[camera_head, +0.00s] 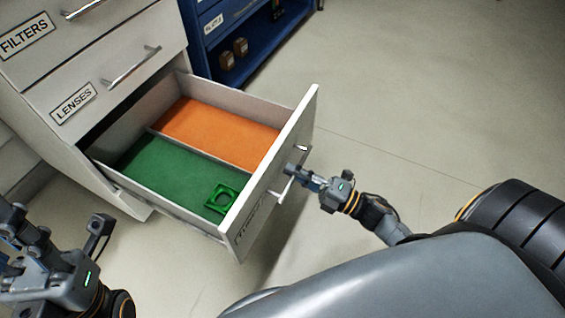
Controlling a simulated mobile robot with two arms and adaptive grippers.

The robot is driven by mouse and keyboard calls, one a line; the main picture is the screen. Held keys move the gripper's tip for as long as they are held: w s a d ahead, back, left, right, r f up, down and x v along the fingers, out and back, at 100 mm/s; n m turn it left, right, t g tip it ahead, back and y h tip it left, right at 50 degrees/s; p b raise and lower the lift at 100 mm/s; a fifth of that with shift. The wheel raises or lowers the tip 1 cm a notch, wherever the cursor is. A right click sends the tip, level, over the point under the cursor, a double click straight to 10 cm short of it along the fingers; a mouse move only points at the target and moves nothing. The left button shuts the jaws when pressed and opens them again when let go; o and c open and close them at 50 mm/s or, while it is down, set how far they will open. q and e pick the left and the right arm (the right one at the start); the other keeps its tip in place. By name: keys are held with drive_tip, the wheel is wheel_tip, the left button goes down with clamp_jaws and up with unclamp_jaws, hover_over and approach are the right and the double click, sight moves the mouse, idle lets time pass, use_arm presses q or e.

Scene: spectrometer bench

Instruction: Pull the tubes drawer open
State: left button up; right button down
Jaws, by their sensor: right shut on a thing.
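The lowest drawer (300,125) of the white cabinet is pulled well out. Its front panel is seen nearly edge-on, and the label on it is too slanted to read. My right gripper (291,172) is shut on the drawer's bar handle (283,190), at the outer side of the front panel. Inside, the drawer has an orange-lined compartment and a green-lined compartment with a thin divider between them. A green square part with a round hole (222,199) lies in the green compartment. My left gripper (12,245) is at the lower left, apart from the drawer; its fingertips are unclear.
Above the open drawer are the shut LENSES drawer (105,100) and the shut FILTERS drawer (60,45), each with a bar handle. A blue shelf unit (215,50) with small brown boxes stands behind. The pale floor to the right is clear.

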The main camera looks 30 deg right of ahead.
drive_tip(key=shift+s+d+f, duration=0.1)
drive_tip(key=shift+s+f, duration=0.05)
drive_tip(key=shift+s, duration=0.1)
drive_tip(key=c, duration=1.4)
unclamp_jaws()
drive_tip(key=v, duration=1.2)
drive_tip(key=shift+w, duration=0.1)
